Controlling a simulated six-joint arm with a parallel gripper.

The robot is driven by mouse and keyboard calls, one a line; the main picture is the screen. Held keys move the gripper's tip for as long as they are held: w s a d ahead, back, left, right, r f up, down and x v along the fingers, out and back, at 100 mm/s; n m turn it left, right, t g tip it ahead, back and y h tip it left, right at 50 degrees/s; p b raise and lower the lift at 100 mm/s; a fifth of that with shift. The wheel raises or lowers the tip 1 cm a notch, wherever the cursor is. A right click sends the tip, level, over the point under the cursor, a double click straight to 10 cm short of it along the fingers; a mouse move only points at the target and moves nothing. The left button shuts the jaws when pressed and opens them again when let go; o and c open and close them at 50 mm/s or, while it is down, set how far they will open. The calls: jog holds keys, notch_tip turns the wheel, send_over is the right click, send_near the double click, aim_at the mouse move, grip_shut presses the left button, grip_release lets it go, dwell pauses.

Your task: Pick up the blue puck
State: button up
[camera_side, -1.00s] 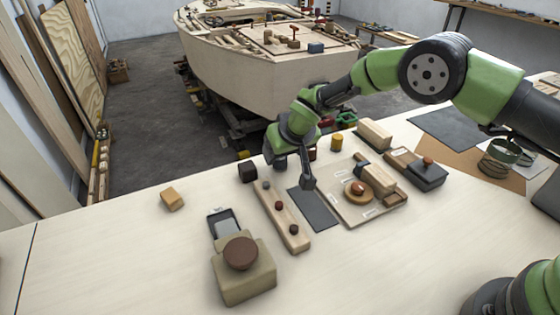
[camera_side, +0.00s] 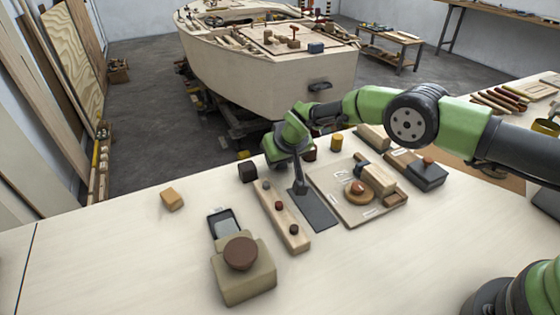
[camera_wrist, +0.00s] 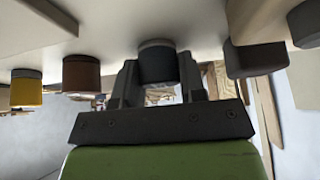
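The blue puck shows in the wrist view as a dark blue-grey cylinder (camera_wrist: 157,64) with a paler grey band at its table end. That picture is upside down, with the table at the top. My gripper (camera_wrist: 158,70) has one finger on each side of the puck, very close to it. I cannot tell whether the fingers touch it or how firmly. The puck appears to stand on the table. In the side view my wrist hides the puck and the fingertips.
A brown cylinder (camera_wrist: 81,74) and a yellow cylinder (camera_wrist: 27,89) stand to one side, a dark block (camera_wrist: 256,58) close on the other. A dark mat (camera_side: 315,213), a wooden peg strip (camera_side: 282,217) and a board with wooden parts (camera_side: 333,207) lie in front.

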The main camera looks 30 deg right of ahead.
jog(key=shift+c, duration=0.3)
notch_tip(320, 180, up, 10)
jog(key=o, duration=0.4)
jog(key=c, duration=0.3)
